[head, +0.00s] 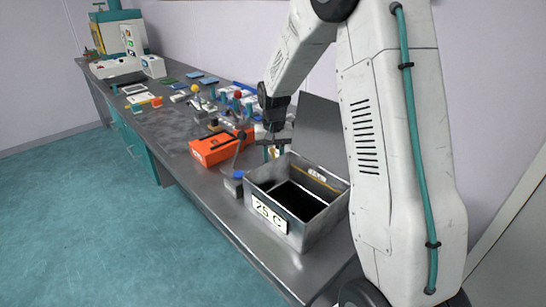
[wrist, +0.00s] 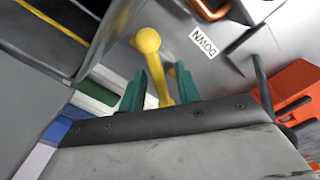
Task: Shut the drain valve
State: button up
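A yellow lever with a round ball end (wrist: 147,40) shows in the wrist view, beside a metal wall with a "DOWN" label (wrist: 204,42). I take it for the drain valve's handle. The green fingers of my gripper (wrist: 160,88) stand on both sides of the lever's shaft, with space beside it. The gripper is open around it; contact is not clear. In the head view my gripper (head: 276,148) is at the back left of the open steel bath marked "25 C" (head: 298,226). The valve's body is hidden there.
An orange box (head: 212,148) lies on the bench left of the bath, with a thin dark lever (head: 238,155) close by. A dark panel (head: 318,125) stands behind the bath. Several small items and a teal machine (head: 120,35) fill the far bench. The floor in front is clear.

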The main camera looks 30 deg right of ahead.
aim_at(274, 154)
grip_shut()
jog(key=shift+m, duration=0.8)
grip_release()
notch_tip(274, 154, up, 8)
jog(key=shift+f, duration=0.1)
